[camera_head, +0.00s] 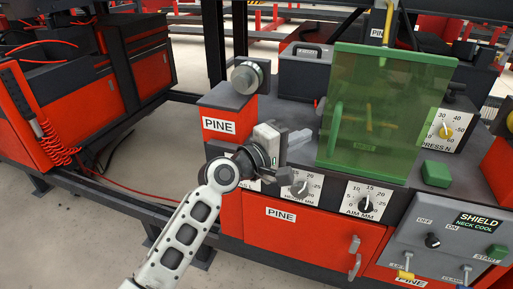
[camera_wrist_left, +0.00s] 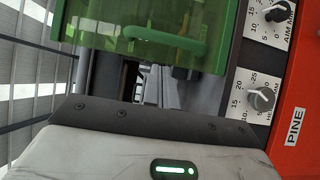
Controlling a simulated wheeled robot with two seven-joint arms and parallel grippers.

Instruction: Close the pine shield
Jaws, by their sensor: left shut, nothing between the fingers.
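The pine shield (camera_head: 375,115) is a see-through green panel standing upright over the station's deck, with a green bar handle (camera_head: 333,128) near its left edge. In the left wrist view the shield (camera_wrist_left: 120,50) fills the top left, and its handle (camera_wrist_left: 165,40) crosses near the top. My right gripper is out of view.
Below are dials, including the AIM MM dial (camera_head: 365,205), and a red cabinet door (camera_head: 310,240) with grey handles. A round grey knob (camera_head: 247,77) stands behind my wrist. A SHIELD control panel (camera_head: 450,240) is at right.

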